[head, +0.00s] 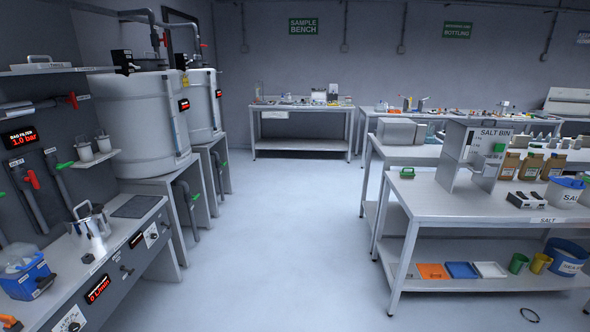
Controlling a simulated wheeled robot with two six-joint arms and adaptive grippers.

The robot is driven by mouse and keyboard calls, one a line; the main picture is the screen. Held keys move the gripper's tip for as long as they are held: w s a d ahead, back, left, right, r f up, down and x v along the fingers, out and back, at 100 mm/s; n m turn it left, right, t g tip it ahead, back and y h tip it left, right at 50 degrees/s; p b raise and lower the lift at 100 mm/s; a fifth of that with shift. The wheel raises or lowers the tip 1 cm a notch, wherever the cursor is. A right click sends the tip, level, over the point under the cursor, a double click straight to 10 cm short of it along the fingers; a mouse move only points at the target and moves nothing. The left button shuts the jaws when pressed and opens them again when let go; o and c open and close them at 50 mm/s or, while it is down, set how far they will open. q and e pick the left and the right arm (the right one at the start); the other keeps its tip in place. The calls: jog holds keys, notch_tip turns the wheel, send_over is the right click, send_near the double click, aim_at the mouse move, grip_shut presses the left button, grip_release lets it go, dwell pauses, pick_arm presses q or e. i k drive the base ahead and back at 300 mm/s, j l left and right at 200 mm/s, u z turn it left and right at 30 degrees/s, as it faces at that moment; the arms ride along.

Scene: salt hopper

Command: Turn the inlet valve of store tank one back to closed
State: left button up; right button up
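Two white store tanks stand on grey stands along the left wall, a nearer one (140,125) and a farther one (198,110). I cannot read which is tank one. Dark pipes run over their tops. A small red handle (165,39) shows on the nearer pipe and a small orange-red handle (203,46) on the farther pipe; their exact positions are too small to tell. Green handles show low on the pipes below, at the nearer stand (193,198) and at the farther stand (223,164). Neither of my grippers is in view.
A bench (125,240) with a steel pot (90,228) and a blue container (27,278) lines the near left. A steel table (440,200) with the salt bin (480,150) stands right. The floor (270,240) between is clear. A sample bench (300,107) stands at the back.

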aim_at(164, 39)
jog(key=i+u, duration=0.1)
jog(key=i, duration=0.55)
jog(key=i+l, duration=0.15)
jog(key=i, duration=0.5)
jog(key=i+u, duration=0.15)
jog(key=i, duration=0.55)
jog(key=i+l+u, duration=0.1)
jog(key=i+l, duration=0.15)
jog(key=i, duration=0.4)
jog(key=i+l+u, duration=0.25)
jog(key=i+u, duration=0.15)
jog(key=i+l+u, duration=0.4)
jog(key=i, duration=0.15)
jog(key=i+l+u, duration=0.4)
jog(key=l, duration=0.1)
